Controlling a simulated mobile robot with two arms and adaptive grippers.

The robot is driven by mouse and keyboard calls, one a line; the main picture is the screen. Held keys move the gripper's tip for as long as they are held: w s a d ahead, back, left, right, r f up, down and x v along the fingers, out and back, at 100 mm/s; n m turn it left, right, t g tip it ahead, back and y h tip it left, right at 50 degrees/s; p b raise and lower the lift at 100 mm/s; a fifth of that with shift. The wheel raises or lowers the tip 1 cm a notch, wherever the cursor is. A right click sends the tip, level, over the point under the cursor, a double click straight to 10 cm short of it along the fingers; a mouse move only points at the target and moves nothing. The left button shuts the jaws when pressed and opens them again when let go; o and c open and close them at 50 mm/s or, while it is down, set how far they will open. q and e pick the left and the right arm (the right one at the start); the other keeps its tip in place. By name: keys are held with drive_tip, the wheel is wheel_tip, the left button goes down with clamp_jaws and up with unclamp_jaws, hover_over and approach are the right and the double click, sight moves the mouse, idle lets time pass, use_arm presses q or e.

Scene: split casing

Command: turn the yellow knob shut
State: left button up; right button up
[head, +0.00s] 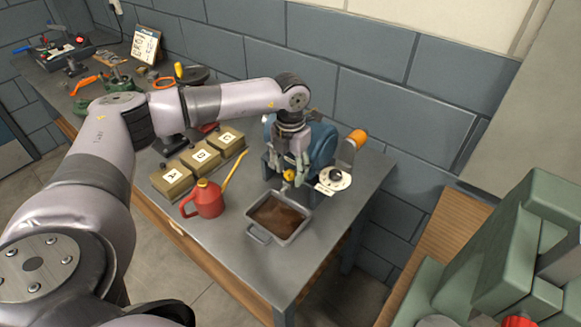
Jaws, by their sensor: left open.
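The yellow knob (289,174) is small and sits low on the front of the blue machine (322,146), near the back right of the grey workbench. My left gripper (297,172) points down right at the knob, in front of the machine. It is open. The fingers partly cover the knob, and I cannot tell whether they touch it. My right gripper is not in view.
A grey tray (256,232) with brown contents stands below the knob. A red oil can (207,199) and boxes lettered A (171,180) and C (228,142) are left of it. A white dial (333,177) is close on the right. Green machinery (515,245) fills the right foreground.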

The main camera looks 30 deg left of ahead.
use_arm(q)
clamp_jaws()
drive_tip(key=shift+f+m+b, duration=0.2)
drive_tip(key=shift+m+b, duration=0.65)
drive_tip(key=shift+m, duration=0.05)
drive_tip(key=shift+r+m+b, duration=0.2)
drive_tip(key=shift+m+b, duration=0.1)
drive_tip(key=shift+m, duration=0.4)
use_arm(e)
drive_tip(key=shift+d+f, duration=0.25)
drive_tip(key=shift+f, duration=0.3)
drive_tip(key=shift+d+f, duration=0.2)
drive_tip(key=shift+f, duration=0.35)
use_arm(q)
unclamp_jaws()
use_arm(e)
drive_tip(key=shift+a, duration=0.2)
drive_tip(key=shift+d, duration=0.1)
